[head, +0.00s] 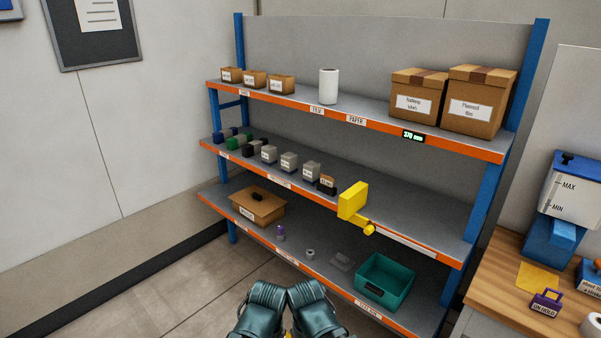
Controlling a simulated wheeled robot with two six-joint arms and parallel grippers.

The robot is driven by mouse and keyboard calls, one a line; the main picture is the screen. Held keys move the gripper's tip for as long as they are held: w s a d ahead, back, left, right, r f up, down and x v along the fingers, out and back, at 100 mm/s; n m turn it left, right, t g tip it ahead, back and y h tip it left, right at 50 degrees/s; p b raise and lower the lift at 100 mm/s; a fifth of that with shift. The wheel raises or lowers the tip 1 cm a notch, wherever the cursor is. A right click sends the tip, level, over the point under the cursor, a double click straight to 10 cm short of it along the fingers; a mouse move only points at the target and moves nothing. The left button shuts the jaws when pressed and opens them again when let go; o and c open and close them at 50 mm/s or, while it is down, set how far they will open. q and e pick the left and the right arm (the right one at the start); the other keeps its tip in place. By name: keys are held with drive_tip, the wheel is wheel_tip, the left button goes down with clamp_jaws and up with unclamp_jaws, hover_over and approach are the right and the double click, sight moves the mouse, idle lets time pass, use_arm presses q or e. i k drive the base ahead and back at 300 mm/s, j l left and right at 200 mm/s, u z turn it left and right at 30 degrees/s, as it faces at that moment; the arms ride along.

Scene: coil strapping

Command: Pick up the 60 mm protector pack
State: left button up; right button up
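The middle shelf holds a row of small labelled packs. Grey packs with white labels include one on the left (269,153), one in the middle (289,162) and one on the right (311,172). A brown-topped dark pack (327,184) stands at the row's right end. Dark, blue and green blocks (233,139) stand further left. The labels are too small to read, so I cannot tell which is the 60 mm protector pack. My two folded teal arms show at the bottom centre, well apart from the shelf; their gripper fingers are not visible.
A yellow tool (353,200) stands right of the packs. Above are small cartons (254,79), a white roll (328,86) and large boxes (475,102). Below are a brown box (258,207) and a teal bin (384,281). A wooden bench (500,285) is at right.

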sight(269, 152)
drive_tip(key=i+j+z, duration=0.1)
drive_tip(key=z, duration=0.3)
drive_tip(key=i+j+z, duration=0.1)
drive_tip(key=z, duration=0.25)
drive_tip(key=i+j+z, duration=0.2)
drive_tip(key=j, duration=0.25)
drive_tip(key=j+z, duration=0.2)
drive_tip(key=j, duration=0.3)
drive_tip(key=i+j+z, duration=0.2)
drive_tip(key=j, duration=0.3)
drive_tip(key=i+j, duration=0.1)
drive_tip(key=j, duration=0.65)
drive_tip(key=i+j, duration=0.1)
drive_tip(key=j, duration=0.65)
drive_tip(key=i+j+z, duration=0.1)
drive_tip(key=j, duration=0.65)
drive_tip(key=i+l, duration=0.1)
